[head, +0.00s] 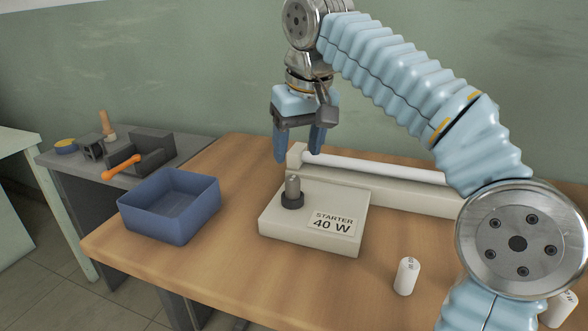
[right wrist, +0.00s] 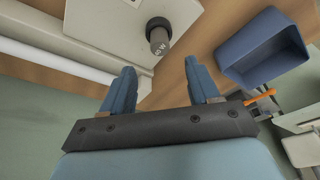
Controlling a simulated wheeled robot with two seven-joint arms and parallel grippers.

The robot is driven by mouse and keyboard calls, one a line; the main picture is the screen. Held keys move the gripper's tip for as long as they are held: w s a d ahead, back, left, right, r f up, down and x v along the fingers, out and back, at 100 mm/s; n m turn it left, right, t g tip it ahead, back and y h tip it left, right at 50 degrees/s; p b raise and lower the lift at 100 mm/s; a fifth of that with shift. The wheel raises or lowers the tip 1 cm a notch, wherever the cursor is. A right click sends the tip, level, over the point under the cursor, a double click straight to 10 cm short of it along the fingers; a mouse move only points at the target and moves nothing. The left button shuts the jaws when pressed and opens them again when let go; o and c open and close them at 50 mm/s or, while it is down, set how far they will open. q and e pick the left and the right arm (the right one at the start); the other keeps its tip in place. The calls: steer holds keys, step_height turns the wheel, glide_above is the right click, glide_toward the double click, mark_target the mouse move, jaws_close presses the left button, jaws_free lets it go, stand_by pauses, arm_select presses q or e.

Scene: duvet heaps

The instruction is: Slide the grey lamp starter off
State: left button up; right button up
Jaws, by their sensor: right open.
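The grey lamp starter (head: 292,187) stands upright in a dark round socket (head: 292,201) on a cream block (head: 333,203) labelled "STARTER 40 W". My left gripper is not in view.
A blue open bin (head: 150,207) stands left of the block, and looks empty. A lamp tube (head: 375,168) on a cream fitting lies behind the block. A grey side table (head: 60,159) holds a vice with an orange handle.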

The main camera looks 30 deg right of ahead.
mark_target(293, 178)
steer(key=x, duration=0.8)
steer(key=shift+w+f, duration=0.1)
steer(key=shift+f, duration=0.25)
steer(key=c, duration=1.1)
steer(key=shift+r, duration=2.3)
